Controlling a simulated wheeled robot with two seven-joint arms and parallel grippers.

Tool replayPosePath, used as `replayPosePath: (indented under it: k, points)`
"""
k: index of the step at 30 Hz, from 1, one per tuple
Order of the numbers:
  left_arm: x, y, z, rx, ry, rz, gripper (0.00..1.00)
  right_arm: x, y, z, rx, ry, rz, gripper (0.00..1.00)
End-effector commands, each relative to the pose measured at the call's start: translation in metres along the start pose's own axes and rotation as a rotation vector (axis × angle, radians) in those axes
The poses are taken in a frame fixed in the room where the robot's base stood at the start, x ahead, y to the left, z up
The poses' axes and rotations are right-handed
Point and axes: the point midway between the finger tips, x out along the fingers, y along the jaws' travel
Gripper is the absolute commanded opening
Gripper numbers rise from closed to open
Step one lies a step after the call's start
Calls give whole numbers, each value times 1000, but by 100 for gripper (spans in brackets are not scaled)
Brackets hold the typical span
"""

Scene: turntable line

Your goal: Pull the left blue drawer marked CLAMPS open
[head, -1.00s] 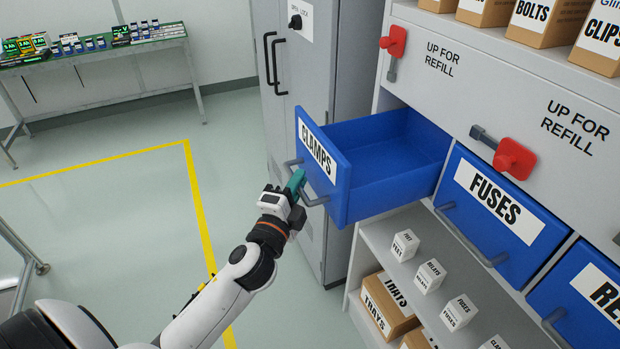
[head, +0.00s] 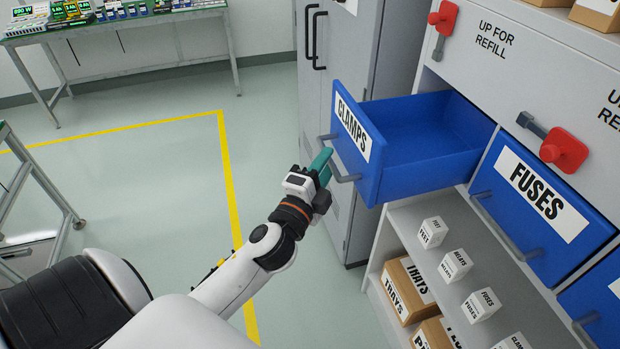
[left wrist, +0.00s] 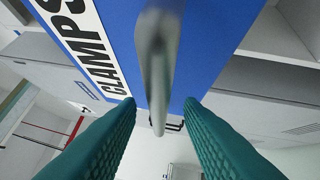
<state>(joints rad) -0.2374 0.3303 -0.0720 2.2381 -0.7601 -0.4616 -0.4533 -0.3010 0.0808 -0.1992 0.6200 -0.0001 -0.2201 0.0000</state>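The blue CLAMPS drawer (head: 425,165) stands well out of the cabinet, and its inside looks empty. Its white label (head: 353,131) and grey bar handle (head: 345,178) face left. My left gripper (head: 324,160) is at the front of this handle, its teal fingers pointing at the drawer. In the left wrist view the two teal fingers (left wrist: 160,115) are wide apart. The grey handle (left wrist: 157,75) runs between them without visible contact on either side, and the blue drawer front (left wrist: 215,35) is beyond. My right gripper is not in view.
The shut blue FUSES drawer (head: 510,215) is to the right, below a red latch (head: 564,149). Small white boxes (head: 455,265) stand on the shelf below. A grey locker (head: 375,60) is behind the open drawer. The floor at left is clear up to a metal-legged stand (head: 45,185).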

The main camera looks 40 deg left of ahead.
Motion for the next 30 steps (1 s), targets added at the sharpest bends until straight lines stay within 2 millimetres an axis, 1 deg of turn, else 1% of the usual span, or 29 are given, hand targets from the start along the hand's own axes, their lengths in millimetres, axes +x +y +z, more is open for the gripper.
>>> replayPosePath:
  k: [1, 6, 9, 13, 15, 19, 30]
  points:
    - [-12, -5, -1, -2, 1, -3, 33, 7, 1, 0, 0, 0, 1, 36]
    - [-50, -6, -1, -1, 2, -5, 33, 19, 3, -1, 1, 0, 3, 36]
    - [-68, -5, -1, -1, 2, -4, 33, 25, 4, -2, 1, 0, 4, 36]
    - [-86, -4, -1, -1, 2, -4, 33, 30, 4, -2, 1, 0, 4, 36]
    - [-92, -3, 0, -1, 2, -3, 33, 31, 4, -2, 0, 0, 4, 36]
    - [-98, -1, 0, 1, 1, -1, 33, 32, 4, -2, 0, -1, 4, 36]
    - [-99, -1, 0, 1, 0, -1, 33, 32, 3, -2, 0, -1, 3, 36]
